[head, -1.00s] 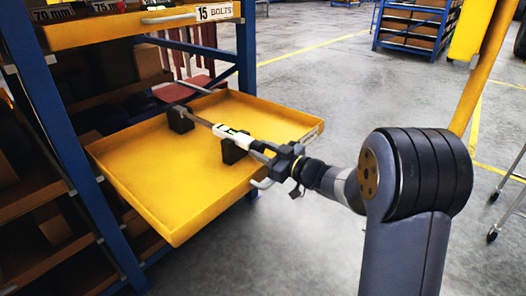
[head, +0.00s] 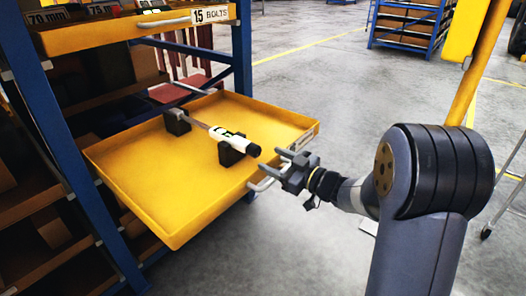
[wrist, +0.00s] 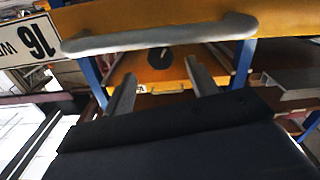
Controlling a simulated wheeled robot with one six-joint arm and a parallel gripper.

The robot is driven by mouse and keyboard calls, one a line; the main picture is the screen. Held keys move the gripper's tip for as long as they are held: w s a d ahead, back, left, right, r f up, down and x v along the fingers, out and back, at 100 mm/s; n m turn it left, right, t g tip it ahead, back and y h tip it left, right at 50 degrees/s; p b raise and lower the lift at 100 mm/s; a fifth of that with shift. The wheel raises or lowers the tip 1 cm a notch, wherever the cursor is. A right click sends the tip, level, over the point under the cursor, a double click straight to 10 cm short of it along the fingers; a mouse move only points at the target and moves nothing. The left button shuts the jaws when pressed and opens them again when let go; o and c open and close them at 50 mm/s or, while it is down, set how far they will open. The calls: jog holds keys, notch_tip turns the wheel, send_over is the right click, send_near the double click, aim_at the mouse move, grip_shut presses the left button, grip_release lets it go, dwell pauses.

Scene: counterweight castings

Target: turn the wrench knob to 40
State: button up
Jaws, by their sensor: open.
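The wrench (head: 222,132) lies across two dark cradles in the pulled-out yellow tray (head: 150,185). It has a thin grey shaft, a white body with a dark patch, and a black knob (head: 253,150) at its near end. My gripper (head: 280,160) is open and empty, at the tray's front edge, facing the knob with a small gap. In the wrist view a dark round end with a pale mark, apparently the knob (wrist: 160,56), shows beyond and between the spread fingers (wrist: 160,80). I cannot read any setting on the wrench.
A grey handle (head: 265,184) sits on the tray's front, close below my gripper; it also looms in the wrist view (wrist: 160,37). Another yellow drawer, labelled 15 BOLTS (head: 211,15), is above in the blue rack. A yellow post stands at right.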

aim_at(258, 152)
jog(key=p+v, duration=0.1)
jog(key=v, duration=0.4)
jog(key=shift+s, duration=0.1)
jog(key=w+a+m+p, duration=0.2)
jog(key=a, duration=0.1)
jog(key=w+a+m+p, duration=0.1)
jog(key=w+a+p, duration=0.1)
jog(key=w+a+m+p, duration=0.1)
jog(key=w+a+m, duration=0.1)
jog(key=a, duration=0.1)
jog(key=shift+w+a+r+m+p, duration=0.1)
jog(key=shift+w+a+m+p, duration=0.2)
jog(key=shift+w+p, duration=0.1)
dwell(0.4)
jog(key=shift+c, duration=0.2)
jog(key=c, duration=0.9)
